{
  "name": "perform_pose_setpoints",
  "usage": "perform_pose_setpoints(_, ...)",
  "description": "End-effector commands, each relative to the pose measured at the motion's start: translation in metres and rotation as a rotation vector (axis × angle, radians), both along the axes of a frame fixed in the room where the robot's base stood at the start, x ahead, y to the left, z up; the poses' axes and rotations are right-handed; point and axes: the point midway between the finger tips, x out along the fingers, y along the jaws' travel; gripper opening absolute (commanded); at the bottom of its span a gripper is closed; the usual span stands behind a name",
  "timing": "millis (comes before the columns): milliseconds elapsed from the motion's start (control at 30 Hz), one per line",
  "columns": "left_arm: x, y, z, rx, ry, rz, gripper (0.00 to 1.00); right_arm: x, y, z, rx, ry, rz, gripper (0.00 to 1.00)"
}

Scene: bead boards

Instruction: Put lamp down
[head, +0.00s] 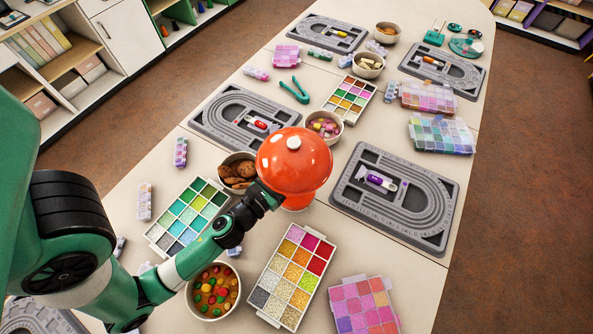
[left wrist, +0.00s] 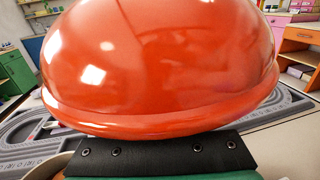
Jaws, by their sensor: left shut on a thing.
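The lamp (head: 293,160) is glossy orange-red, with a domed shade and a pale knob on top. In the head view it is in the middle of the table, upright or nearly so. Its lower part shows just below the shade; I cannot tell whether its base touches the table. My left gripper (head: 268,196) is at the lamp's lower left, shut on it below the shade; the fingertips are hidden. In the left wrist view the shade (left wrist: 160,65) fills most of the picture above the black gripper part. My right gripper is not in view.
A cookie bowl (head: 237,185) is just left of the lamp and a candy bowl (head: 325,138) behind it. A grey bead board (head: 432,232) lies to the right. Bead trays (head: 262,318) and a bowl of colourful candies (head: 230,306) are in front. Bare table shows between them.

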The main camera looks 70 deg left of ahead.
Motion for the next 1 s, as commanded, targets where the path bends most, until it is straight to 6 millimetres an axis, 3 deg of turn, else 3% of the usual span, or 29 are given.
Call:
perform_pose_setpoints(300, -0.001, 0.005, -0.039, 0.002, -0.003, 0.008, 0.0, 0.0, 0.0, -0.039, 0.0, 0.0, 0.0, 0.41)
perform_pose_setpoints(733, -0.001, 0.005, -0.041, 0.003, -0.003, 0.009, 0.0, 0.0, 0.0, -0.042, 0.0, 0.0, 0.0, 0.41)
perform_pose_setpoints(767, -0.002, 0.005, -0.042, 0.0, 0.001, 0.01, 0.31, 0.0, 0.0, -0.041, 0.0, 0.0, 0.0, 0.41)
perform_pose_setpoints(800, -0.002, 0.005, -0.042, 0.0, 0.001, 0.01, 0.38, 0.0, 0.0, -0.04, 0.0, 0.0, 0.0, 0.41)
perform_pose_setpoints(900, -0.002, 0.005, -0.042, 0.0, 0.001, 0.01, 0.56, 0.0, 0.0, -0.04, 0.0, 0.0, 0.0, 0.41)
perform_pose_setpoints(1000, -0.002, 0.005, -0.042, 0.0, 0.001, 0.01, 0.58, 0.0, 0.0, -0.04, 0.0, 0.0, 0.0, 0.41)
